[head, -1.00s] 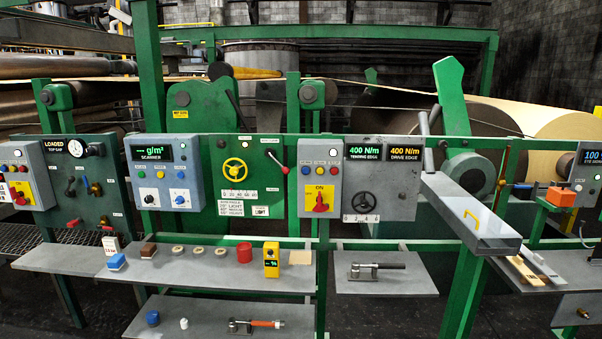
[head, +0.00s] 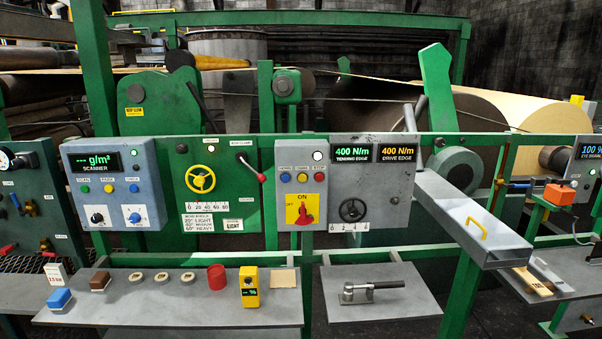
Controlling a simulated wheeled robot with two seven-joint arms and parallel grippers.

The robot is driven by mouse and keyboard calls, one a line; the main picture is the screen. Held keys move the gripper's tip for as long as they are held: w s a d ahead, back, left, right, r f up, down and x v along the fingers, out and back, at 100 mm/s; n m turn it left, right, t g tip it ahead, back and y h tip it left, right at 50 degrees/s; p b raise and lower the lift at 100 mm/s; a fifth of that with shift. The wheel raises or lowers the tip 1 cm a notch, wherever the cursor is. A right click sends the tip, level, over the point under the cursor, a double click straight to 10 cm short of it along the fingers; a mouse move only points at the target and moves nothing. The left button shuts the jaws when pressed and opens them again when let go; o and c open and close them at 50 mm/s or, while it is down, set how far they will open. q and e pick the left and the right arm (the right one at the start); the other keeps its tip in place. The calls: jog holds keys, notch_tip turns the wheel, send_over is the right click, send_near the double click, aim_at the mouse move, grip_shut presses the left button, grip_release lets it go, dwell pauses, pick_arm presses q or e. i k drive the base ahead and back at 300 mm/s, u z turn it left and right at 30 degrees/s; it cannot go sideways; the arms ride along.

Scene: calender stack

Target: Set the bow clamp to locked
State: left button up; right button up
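The bow clamp (head: 250,166) is a short lever with a red ball knob at the right edge of the green panel (head: 165,170). A small label (head: 240,142) above it appears to read bow clamp. The lever slants down to the right from its pivot, and its knob sits close to the grey control box. I cannot read any lock marking beside it. A yellow handwheel (head: 201,179) with a numbered scale is left of it on the same panel. Neither of my grippers is in view.
A grey box with a red switch (head: 303,208) stands just right of the clamp. A shelf (head: 130,310) with small blocks, discs, a red cup and a yellow meter (head: 249,288) juts out below. Another shelf (head: 375,308) holds a metal tool. A grey sloping box (head: 470,215) projects at right.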

aim_at(261, 178)
jog(key=u, duration=0.15)
jog(key=i, duration=0.7)
jog(key=u, duration=0.5)
